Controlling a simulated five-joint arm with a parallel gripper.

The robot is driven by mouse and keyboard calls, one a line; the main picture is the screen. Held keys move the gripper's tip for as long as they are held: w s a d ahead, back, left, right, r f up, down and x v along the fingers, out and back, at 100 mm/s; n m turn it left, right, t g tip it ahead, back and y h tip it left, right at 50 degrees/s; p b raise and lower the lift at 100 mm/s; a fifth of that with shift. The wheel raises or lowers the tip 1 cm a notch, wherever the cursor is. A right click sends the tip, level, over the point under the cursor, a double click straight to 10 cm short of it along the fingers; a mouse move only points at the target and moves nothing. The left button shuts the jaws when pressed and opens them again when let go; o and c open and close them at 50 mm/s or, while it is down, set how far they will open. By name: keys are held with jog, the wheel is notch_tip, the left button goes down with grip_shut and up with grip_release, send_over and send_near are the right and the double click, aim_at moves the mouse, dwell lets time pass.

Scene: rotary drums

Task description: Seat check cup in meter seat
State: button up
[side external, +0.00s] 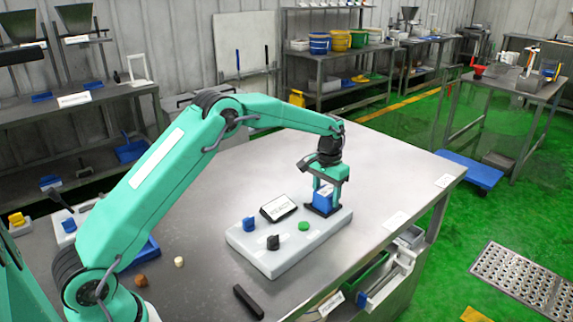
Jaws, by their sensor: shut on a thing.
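The check cup (322,204) appears as a small blue piece between the fingers of my gripper (324,193). My gripper points down and is shut on it. The cup is at the dark meter seat (312,211) on the right back part of the pale grey meter base (294,245). The fingers hide part of the cup and seat. I cannot tell whether the cup's bottom touches the seat or is fully down in it.
The base also carries a tilted display (278,208), a blue knob (249,224), a black knob (273,242) and a green button (303,226). A black bar (248,302) lies in front. The steel table (385,178) is clear behind and right of the base.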

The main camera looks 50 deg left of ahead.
jog(key=shift+f, duration=0.1)
jog(key=o, duration=1.1)
jog(key=shift+o, duration=0.2)
